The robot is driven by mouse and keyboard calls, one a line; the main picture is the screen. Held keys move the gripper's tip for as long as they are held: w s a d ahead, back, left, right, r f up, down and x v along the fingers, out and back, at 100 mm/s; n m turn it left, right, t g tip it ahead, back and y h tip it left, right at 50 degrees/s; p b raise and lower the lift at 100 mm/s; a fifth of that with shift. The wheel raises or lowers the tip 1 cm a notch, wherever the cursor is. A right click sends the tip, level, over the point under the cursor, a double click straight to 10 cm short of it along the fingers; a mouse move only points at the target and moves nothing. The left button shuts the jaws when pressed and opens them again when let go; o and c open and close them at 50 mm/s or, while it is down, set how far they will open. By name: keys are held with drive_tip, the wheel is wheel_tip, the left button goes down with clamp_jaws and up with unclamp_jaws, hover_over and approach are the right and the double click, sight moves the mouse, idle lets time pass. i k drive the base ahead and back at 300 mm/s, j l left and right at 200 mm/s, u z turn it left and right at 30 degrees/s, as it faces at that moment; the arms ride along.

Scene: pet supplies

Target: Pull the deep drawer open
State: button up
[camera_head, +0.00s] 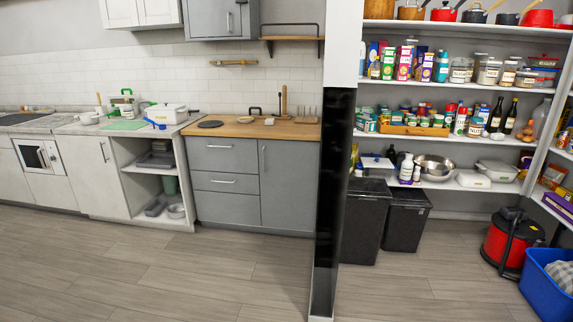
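A grey base cabinet (290,185) with a wooden top stands left of centre in the head view. Its left side holds a stack of grey drawer fronts: an upper drawer (215,160), a narrower middle one (205,183) and a bottom one (225,208). All look shut, flush with the cabinet. Bar handles show on the upper drawer (218,146) and the middle drawer (223,181); I cannot make out one on the bottom front. Which of them is the deep drawer is not certain. My gripper is not in view.
Wood floor (180,260) in front of the cabinet is clear. A dark upright panel (327,200) stands right of the cabinet, with black bins (405,222) beyond. Open shelving (150,180) adjoins on the left. A red vacuum (505,240) and blue tub (545,290) stand far right.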

sight(217, 154)
drive_tip(key=i+u, duration=0.15)
drive_tip(key=i, duration=0.4)
drive_tip(key=i+l+u, duration=0.1)
drive_tip(key=i, duration=0.45)
drive_tip(key=i+l+u, duration=0.15)
drive_tip(key=i, duration=0.35)
drive_tip(key=i+j+u, duration=0.25)
drive_tip(key=i+u, duration=0.15)
drive_tip(key=i, duration=0.75)
drive_tip(key=i+l+u, duration=0.15)
drive_tip(key=i+u, duration=0.25)
drive_tip(key=i, duration=0.75)
drive_tip(key=i+z, duration=0.15)
drive_tip(key=i, duration=0.35)
drive_tip(key=i+j+z, duration=0.15)
drive_tip(key=i, duration=0.4)
